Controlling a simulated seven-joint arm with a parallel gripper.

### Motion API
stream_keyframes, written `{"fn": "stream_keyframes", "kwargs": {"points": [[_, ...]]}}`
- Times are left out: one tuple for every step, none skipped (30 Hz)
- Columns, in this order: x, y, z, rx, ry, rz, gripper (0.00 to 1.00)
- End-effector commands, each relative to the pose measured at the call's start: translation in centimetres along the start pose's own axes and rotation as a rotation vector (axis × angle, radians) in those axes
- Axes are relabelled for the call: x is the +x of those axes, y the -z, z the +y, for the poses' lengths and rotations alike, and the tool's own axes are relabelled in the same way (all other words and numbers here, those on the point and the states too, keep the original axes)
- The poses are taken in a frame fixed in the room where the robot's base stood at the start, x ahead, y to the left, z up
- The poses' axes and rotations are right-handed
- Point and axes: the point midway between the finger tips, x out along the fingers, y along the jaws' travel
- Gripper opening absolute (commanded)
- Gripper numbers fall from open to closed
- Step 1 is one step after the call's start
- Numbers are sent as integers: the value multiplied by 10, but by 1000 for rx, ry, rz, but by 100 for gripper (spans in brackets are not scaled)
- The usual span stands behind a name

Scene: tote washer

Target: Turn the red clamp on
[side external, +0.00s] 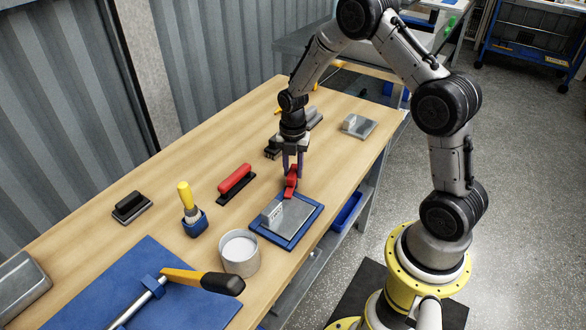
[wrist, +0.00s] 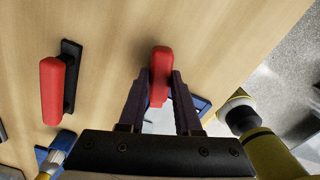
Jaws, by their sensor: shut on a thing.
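The red clamp (side external: 291,183) shows as a red handle at the back edge of a blue-framed plate (side external: 262,235). My gripper (side external: 292,172) points down onto it from above. In the wrist view the red handle (wrist: 161,70) lies between the two dark fingers of my gripper (wrist: 160,88), which is shut on it. The fingers hide part of the handle, and the clamp's lower parts cannot be made out. A grey metal plate with a light block (side external: 272,214) lies in the blue frame.
A red-handled tool with a black base (side external: 236,184) lies left of the clamp. A yellow-handled brush (side external: 185,196) stands in a blue holder. A white cup (side external: 240,254) stands close to the frame. A yellow-black handled tool (side external: 203,281) lies on a blue mat (side external: 110,275).

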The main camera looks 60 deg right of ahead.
Motion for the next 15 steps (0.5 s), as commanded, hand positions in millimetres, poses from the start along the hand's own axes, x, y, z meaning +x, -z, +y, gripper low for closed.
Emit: {"fn": "stream_keyframes", "kwargs": {"points": [[-2,0,1,-7,-2,-2,34],[-2,0,1,-8,-2,-2,40],[-2,0,1,-7,-2,-2,47],[-2,0,1,-6,-1,-2,52],[-1,0,1,-6,-1,-2,58],[-1,0,1,-5,-1,-2,62],[-1,0,1,-5,-1,-2,62],[-1,0,1,-4,-1,-1,62],[-1,0,0,-4,-1,-1,62],[-1,0,0,-4,0,-1,62],[-1,0,0,-3,0,-1,62],[0,0,0,-3,0,-1,62],[0,0,0,-3,0,-1,62],[-1,0,0,-3,0,-1,62],[-2,0,0,-2,-1,-1,62]]}}
